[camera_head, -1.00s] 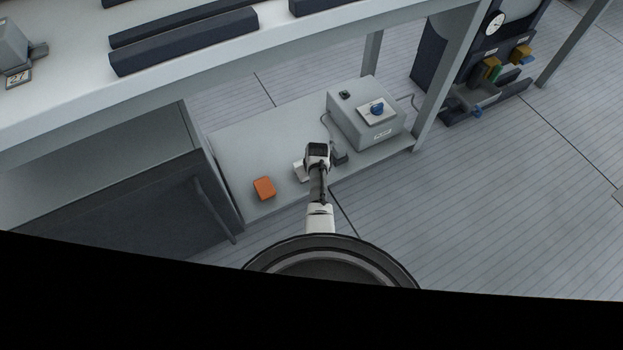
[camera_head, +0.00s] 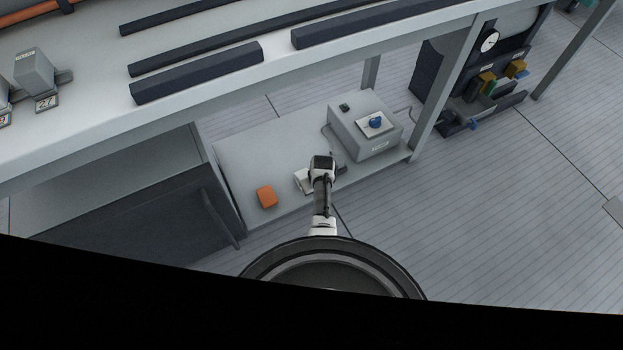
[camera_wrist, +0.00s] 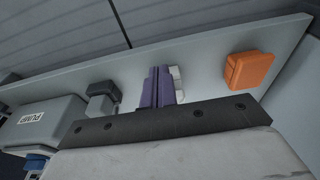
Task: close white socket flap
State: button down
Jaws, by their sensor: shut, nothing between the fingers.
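The white socket (camera_head: 303,181) sits on the low grey shelf, left of my arm in the head view. Part of it is hidden behind my arm. In the wrist view a strip of the white socket (camera_wrist: 179,84) shows just right of the fingers, which cover the rest. I cannot tell the angle of its flap. My gripper (camera_wrist: 158,72) has its two purple fingers shut together with nothing between them, right beside or over the socket. Whether they touch it is unclear. In the head view my arm's end hides the fingertips.
An orange box (camera_head: 266,196) lies left of the socket, on the shelf (camera_head: 240,160). A dark grey block (camera_wrist: 102,98) and a grey box with a blue knob, labelled PUMP (camera_wrist: 30,118), stand on the other side.

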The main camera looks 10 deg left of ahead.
jog(key=s+d+r+p, duration=0.1)
jog(key=s+d+p, duration=0.3)
jog(key=s, duration=0.1)
jog(key=w+a+r+b, duration=0.7)
jog(key=w+r, duration=0.3)
jog(key=r, duration=0.3)
jog(key=shift+t+y, duration=0.3)
jog(key=shift+t, duration=0.1)
jog(key=b+x, duration=0.3)
jog(key=x, duration=0.7)
jog(key=shift+w+f, duration=0.15)
jog(key=shift+f, duration=0.05)
jog(key=shift+s+d+f, duration=0.15)
jog(key=shift+s+f, duration=0.15)
jog(key=shift+f, duration=0.2)
jog(key=shift+s+d+f, duration=0.2)
jog(key=shift+s+f, duration=0.05)
jog(key=shift+f, duration=0.25)
jog(key=shift+s+d+f, duration=0.2)
jog(key=shift+s+f, duration=0.05)
jog(key=shift+f, duration=0.25)
